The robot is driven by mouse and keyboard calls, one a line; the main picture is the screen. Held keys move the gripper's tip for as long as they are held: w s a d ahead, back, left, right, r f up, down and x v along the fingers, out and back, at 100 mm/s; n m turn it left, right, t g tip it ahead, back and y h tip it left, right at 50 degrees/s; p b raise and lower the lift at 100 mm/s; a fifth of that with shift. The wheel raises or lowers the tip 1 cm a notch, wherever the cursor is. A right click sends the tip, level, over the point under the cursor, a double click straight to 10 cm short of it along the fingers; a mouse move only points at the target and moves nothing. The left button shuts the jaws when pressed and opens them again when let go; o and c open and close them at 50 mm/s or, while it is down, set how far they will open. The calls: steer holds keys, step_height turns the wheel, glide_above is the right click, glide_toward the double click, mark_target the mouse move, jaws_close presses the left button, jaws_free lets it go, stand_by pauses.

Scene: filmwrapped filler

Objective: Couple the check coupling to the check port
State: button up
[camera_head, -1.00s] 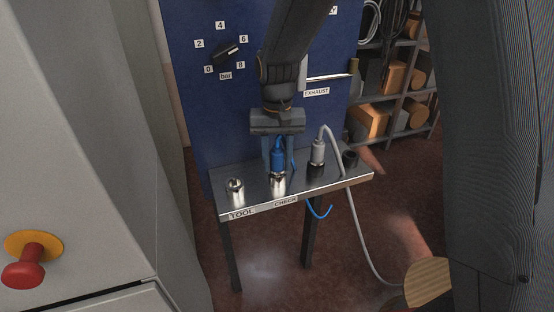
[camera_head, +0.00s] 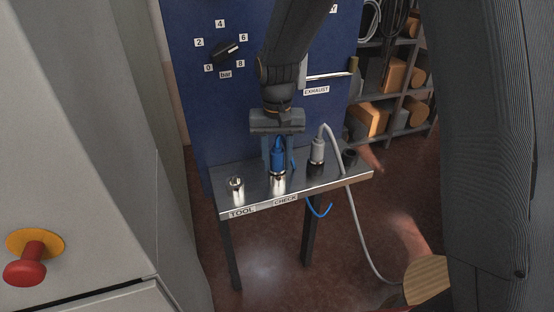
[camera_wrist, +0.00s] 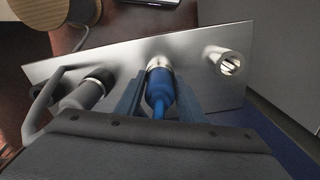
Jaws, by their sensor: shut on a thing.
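The blue check coupling (camera_head: 278,159) stands upright on the metal check port (camera_head: 277,181), above the CHECK label (camera_head: 285,201). My gripper (camera_head: 278,160) points down and is shut on the blue coupling. In the wrist view the blue coupling (camera_wrist: 160,88) sits between my two fingers, with its lower end against the shiny port (camera_wrist: 158,63). Whether it is locked there I cannot tell. A blue hose runs from the coupling and hangs below the shelf.
The bare TOOL port (camera_head: 235,187) stands to the left on the metal shelf (camera_head: 256,193). A grey coupling (camera_head: 317,151) with a grey hose stands to the right, beside a dark socket (camera_head: 350,158). Behind is a blue panel with a bar dial (camera_head: 227,51).

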steer(key=shift+f, duration=0.1)
steer(key=o, duration=1.2)
